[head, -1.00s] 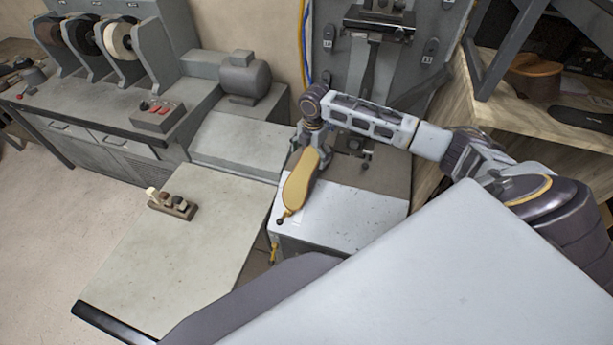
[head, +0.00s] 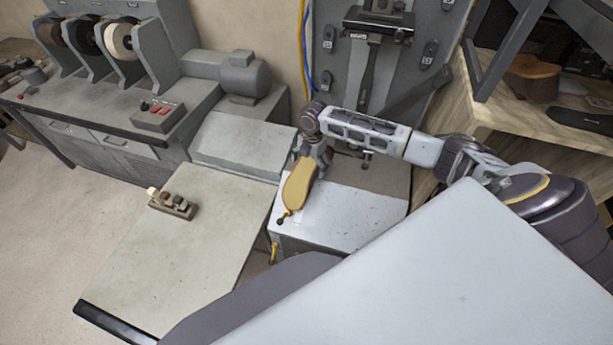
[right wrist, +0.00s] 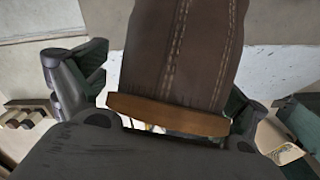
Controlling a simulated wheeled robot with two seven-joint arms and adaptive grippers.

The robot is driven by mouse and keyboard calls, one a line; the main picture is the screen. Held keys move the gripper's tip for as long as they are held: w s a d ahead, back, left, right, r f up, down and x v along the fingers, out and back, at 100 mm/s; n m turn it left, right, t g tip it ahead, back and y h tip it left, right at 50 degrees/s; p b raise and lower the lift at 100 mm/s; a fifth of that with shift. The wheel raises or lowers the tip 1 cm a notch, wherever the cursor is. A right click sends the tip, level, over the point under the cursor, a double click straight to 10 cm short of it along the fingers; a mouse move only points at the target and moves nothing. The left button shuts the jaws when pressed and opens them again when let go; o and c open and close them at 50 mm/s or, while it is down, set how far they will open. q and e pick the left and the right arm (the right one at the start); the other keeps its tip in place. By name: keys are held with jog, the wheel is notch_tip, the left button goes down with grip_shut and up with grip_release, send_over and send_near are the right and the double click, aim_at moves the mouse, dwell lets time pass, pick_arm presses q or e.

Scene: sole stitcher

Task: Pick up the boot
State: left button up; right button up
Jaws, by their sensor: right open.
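The boot shows in the head view as a long tan sole (head: 298,188) facing up, on the grey machine's front surface. In the right wrist view its brown stitched leather (right wrist: 185,50) and an orange-brown edge (right wrist: 165,114) fill the middle. My right gripper (head: 308,156) is at the far end of the boot in the head view. In the right wrist view its open fingers (right wrist: 165,90) stand on either side of the leather. I cannot tell whether they touch it. My left gripper is not in view.
The grey sole stitcher (head: 345,215) stands beneath the boot, with its upright head (head: 375,55) behind. A pale table (head: 180,245) at left carries a small block with knobs (head: 172,204). A wooden shelf (head: 490,110) is at right.

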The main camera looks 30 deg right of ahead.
dwell(0.3)
jog(key=c, duration=1.9)
jog(key=shift+r, duration=0.1)
jog(key=shift+c, duration=0.2)
jog(key=shift+r+b, duration=0.3)
jog(key=shift+r, duration=4.65)
jog(key=shift+m, duration=0.3)
